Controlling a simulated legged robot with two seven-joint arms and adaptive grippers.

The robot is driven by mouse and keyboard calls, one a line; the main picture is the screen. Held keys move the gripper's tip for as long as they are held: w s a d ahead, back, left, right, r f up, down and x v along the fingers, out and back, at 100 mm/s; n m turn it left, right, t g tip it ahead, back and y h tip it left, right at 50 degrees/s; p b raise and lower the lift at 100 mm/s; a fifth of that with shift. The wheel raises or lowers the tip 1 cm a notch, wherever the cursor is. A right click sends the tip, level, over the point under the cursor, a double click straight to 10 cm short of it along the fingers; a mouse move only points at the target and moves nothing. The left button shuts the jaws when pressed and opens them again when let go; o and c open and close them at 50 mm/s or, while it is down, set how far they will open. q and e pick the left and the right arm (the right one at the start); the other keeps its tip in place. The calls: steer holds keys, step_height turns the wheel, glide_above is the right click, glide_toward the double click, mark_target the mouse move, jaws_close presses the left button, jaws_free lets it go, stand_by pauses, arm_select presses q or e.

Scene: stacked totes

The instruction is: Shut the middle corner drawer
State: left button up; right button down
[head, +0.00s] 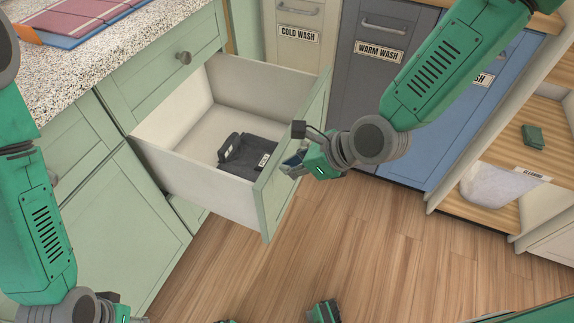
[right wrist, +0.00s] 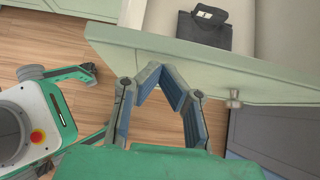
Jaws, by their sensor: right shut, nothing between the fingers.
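The corner drawer (head: 190,180) with a pale green front (head: 280,200) is pulled well out of the green cabinet in the head view. A folded dark grey item with a white label (head: 250,155) lies inside it. My right gripper (head: 292,166) is shut and empty, at the outer side of the drawer front. In the right wrist view its fingertips (right wrist: 166,75) are close to the drawer front (right wrist: 200,65), left of its round knob (right wrist: 234,98); I cannot tell whether they touch. My left arm is at the left edge, with its gripper (head: 128,317) mostly cut off at the bottom.
A closed drawer (head: 165,75) and speckled countertop (head: 75,60) are beside the open drawer. Grey "WARM WASH" (head: 375,90) and blue (head: 455,120) fronts stand behind my right arm. An open shelf (head: 510,155) is at right. The wooden floor (head: 330,240) before the drawer is clear.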

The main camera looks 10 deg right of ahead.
steer(key=shift+w+a, duration=0.2)
steer(key=shift+a, duration=0.05)
arm_select(q)
steer(key=shift+a, duration=0.1)
arm_select(e)
steer(key=shift+a, duration=0.15)
arm_select(q)
steer(key=shift+a+f, duration=0.1)
steer(key=shift+a, duration=0.05)
arm_select(e)
steer(key=shift+a, duration=0.15)
steer(key=shift+w+a, duration=0.1)
